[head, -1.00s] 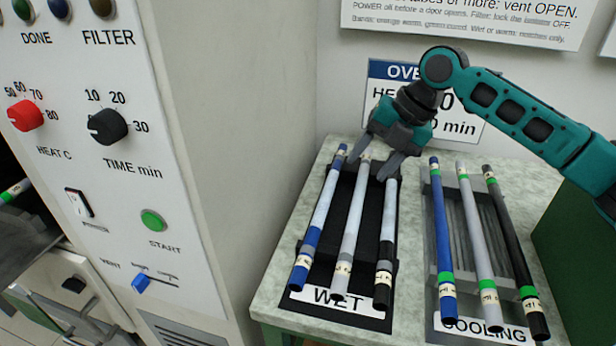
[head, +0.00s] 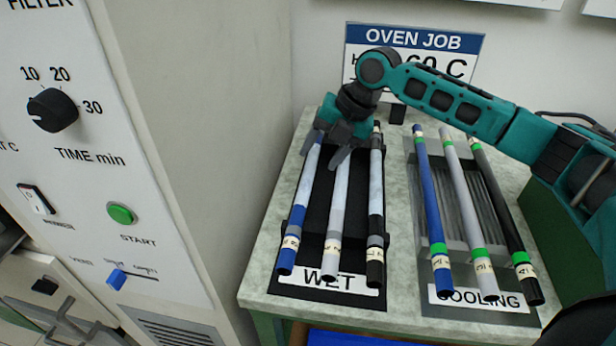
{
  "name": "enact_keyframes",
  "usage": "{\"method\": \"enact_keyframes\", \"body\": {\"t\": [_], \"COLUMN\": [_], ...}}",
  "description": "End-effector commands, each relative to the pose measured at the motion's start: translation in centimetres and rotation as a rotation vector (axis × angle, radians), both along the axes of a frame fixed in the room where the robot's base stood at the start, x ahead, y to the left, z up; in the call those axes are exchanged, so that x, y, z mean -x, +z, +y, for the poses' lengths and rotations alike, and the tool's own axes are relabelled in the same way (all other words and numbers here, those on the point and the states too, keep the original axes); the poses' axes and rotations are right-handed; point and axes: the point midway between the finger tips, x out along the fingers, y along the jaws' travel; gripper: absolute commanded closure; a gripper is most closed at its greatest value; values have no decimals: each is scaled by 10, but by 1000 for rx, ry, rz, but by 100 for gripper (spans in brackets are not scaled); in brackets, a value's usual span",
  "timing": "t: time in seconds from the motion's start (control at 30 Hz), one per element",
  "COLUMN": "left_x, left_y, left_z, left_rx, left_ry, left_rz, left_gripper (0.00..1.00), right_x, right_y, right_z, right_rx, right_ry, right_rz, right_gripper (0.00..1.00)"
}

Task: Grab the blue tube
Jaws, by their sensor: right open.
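The wet rack holds a tube with a blue lower end and a pale upper part (head: 299,216) at its left. Beside it lie a grey-white tube (head: 335,225) and a black-ended tube (head: 376,205). A fuller-blue tube with a green band (head: 429,190) lies at the left of the cooling rack. My right gripper (head: 327,150) is open and empty at the far end of the wet rack, over the far part of its left and middle tubes. It hides part of their far ends. I cannot tell whether it touches them. My left gripper is not in view.
The cooling rack (head: 452,262) also holds a grey tube (head: 465,200) and a black tube (head: 500,205). The oven panel (head: 110,160) stands close on the left.

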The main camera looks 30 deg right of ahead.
Motion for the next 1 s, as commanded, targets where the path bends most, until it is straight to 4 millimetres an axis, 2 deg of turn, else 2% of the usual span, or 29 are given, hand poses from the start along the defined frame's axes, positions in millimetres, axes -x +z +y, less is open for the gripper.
{"method": "enact_keyframes", "body": {"t": [0.2, 0.47, 1.0], "left_x": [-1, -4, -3], "left_y": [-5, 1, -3], "left_z": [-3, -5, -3], "left_rx": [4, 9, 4], "left_ry": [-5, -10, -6], "left_rz": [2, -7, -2], "left_gripper": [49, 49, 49], "right_x": [-8, -10, -10], "right_y": [-33, -38, -38], "right_z": [11, 13, 13], "right_rx": [-1, 1, 1], "right_ry": [2, 1, 1], "right_rz": [2, 0, 0], "right_gripper": [44, 44, 94]}}
